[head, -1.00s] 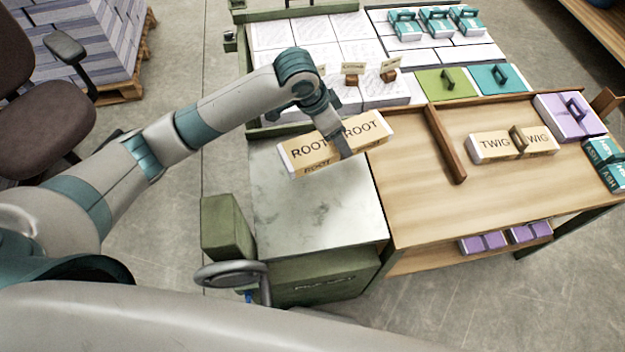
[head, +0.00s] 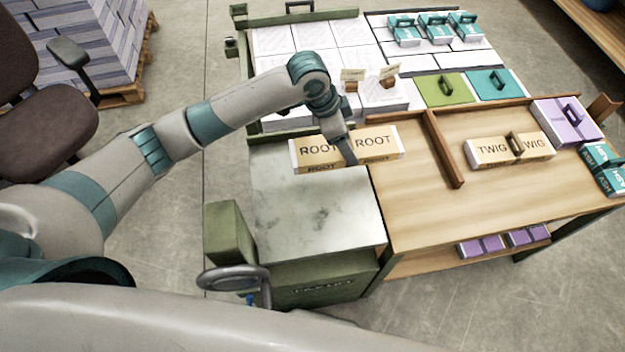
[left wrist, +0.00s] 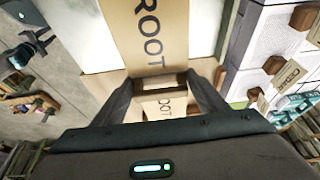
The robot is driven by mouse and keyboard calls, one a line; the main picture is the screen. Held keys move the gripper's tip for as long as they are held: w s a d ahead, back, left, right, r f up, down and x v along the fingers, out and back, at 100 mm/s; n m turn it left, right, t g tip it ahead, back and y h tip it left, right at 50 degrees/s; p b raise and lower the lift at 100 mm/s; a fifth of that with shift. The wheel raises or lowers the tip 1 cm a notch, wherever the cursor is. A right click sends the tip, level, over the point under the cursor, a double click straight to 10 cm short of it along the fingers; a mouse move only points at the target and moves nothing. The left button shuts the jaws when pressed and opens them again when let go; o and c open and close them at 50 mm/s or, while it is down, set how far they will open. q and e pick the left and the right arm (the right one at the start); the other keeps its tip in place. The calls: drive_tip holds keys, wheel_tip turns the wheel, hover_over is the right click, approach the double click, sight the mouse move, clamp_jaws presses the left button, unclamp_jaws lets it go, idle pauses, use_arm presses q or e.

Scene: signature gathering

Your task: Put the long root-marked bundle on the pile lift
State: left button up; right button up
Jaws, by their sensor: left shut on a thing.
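The long root-marked bundle (head: 378,143) is a tan block with ROOT printed twice and white ends. My left gripper (head: 348,152) is shut on its middle. It holds the bundle level across the picture, over the far edge of the pile lift's pale metal top (head: 315,205) and the edge of the wooden table. Whether the bundle touches anything beneath is hard to tell. In the left wrist view the bundle (left wrist: 150,40) runs away from me between the fingers (left wrist: 165,95), with the pale top beyond it. My right gripper is not in view.
A TWIG bundle (head: 490,150) lies on the wooden table (head: 420,215), right of a wooden divider (head: 443,150). Purple (head: 567,122) and teal ASH bundles (head: 602,165) lie farther right. White stacks (head: 300,70) stand behind. A handwheel (head: 232,280) is at the lift's front left. The lift's top is clear.

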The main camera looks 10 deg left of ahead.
sight(312, 171)
use_arm(q)
drive_tip(key=s+a+f+p, duration=0.1)
drive_tip(key=s+a, duration=0.1)
drive_tip(key=s+a+f+p, duration=0.1)
drive_tip(key=s+a+f, duration=0.1)
drive_tip(key=s+a+f+p, duration=0.1)
drive_tip(key=s+a+f, duration=0.1)
drive_tip(key=shift+s+a+f, duration=0.25)
drive_tip(key=shift+s+a, duration=0.15)
drive_tip(key=shift+f, duration=0.1)
drive_tip(key=shift+f+p, duration=0.7)
drive_tip(key=shift+f, duration=1.25)
drive_tip(key=o, duration=1.4)
drive_tip(key=shift+f, duration=0.15)
drive_tip(key=shift+r, duration=0.2)
